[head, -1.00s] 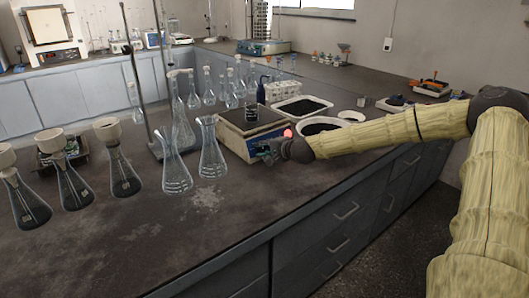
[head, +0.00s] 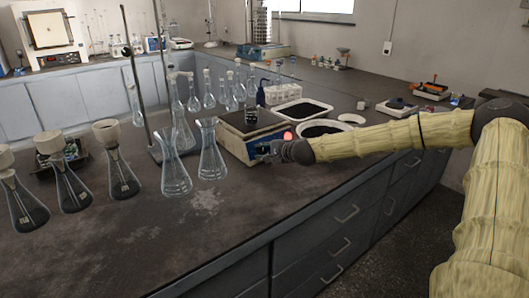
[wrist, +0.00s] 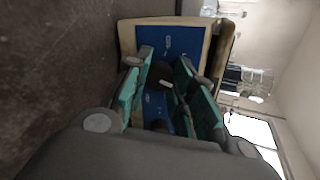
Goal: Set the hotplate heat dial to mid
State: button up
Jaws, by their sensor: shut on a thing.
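The hotplate (head: 232,145) is a pale box with a dark top plate and a blue front panel, on the bench at picture centre. A small beaker (head: 251,115) with dark contents stands on its top. In the wrist view the blue panel (wrist: 178,40) faces me, turned sideways. The black heat dial (wrist: 161,76) with a pale mark sits between my teal-padded fingers. My gripper (head: 268,151) is at the panel and shut on the dial; its fingers (wrist: 160,90) flank it. The fingers partly hide the dial and panel, and I cannot read its setting.
Two clear conical flasks (head: 211,160) (head: 174,170) stand close left of the hotplate. A stand rod (head: 158,75) rises behind them. Trays of black material (head: 302,108) lie behind and right. Filter flasks (head: 118,170) stand at left. The front bench top is clear.

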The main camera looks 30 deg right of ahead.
jog(key=o, duration=1.1)
jog(key=shift+d, duration=0.15)
jog(key=shift+c, duration=0.2)
jog(key=shift+s, duration=0.1)
jog(key=shift+v, duration=3.3)
jog(key=shift+s+r, duration=0.15)
jog(key=shift+s, duration=0.05)
jog(key=shift+s, duration=0.15)
